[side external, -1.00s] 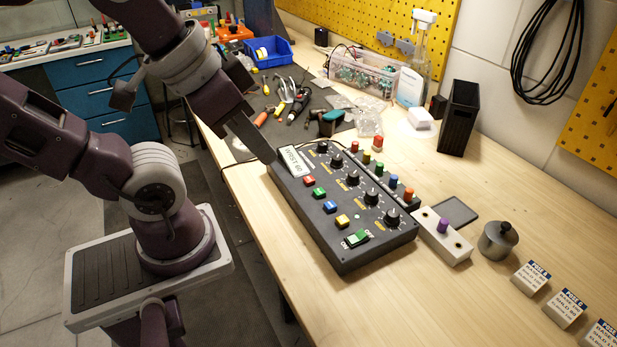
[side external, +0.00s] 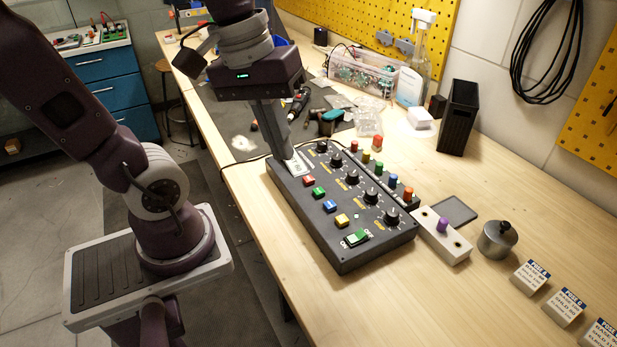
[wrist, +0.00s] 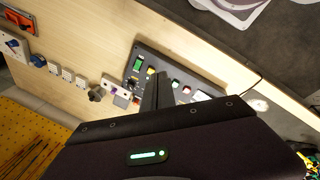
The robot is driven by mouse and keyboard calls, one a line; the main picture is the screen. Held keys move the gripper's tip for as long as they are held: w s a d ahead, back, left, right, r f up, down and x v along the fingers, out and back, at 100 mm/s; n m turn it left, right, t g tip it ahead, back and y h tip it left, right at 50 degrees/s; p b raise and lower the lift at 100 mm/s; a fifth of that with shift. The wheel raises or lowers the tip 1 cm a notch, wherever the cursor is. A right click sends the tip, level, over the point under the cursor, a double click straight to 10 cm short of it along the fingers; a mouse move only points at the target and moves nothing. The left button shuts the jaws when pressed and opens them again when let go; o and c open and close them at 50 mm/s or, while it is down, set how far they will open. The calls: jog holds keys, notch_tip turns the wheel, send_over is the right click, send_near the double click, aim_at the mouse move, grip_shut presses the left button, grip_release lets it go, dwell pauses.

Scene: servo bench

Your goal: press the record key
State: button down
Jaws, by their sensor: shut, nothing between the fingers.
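A black control box (side external: 340,250) lies on the wooden bench. Its near row holds a red key (side external: 309,181), a green key (side external: 319,193), a blue key (side external: 330,206) and a yellow key (side external: 342,220). I cannot read which one is marked record. My gripper (side external: 287,156) is shut and empty, pointing down over the white label plate (side external: 299,168) at the box's far left end, close to the red key. Whether the tips touch the plate I cannot tell. In the wrist view the shut fingers (wrist: 163,75) partly cover the box.
Black knobs (side external: 371,195) stand beside the keys, and a green rocker switch (side external: 357,237) sits at the near end. Coloured posts (side external: 378,168) line the far right side. A white block with a purple knob (side external: 445,238) is to the right. Bench space in front is clear.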

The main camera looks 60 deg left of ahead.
jog(key=w+a+f+n+g+h, duration=0.25)
jog(key=w+a+n, duration=0.2)
jog(key=n, duration=0.45)
jog(key=n+t+h, duration=0.2)
jog(key=n+h, duration=0.3)
jog(key=n, duration=0.7)
send_over(306, 176)
notch_tip(306, 176, down, 3)
jog(key=shift+a+f, duration=0.1)
jog(key=shift+f, duration=0.1)
jog(key=shift+f, duration=4.4)
jog(key=shift+f, duration=0.4)
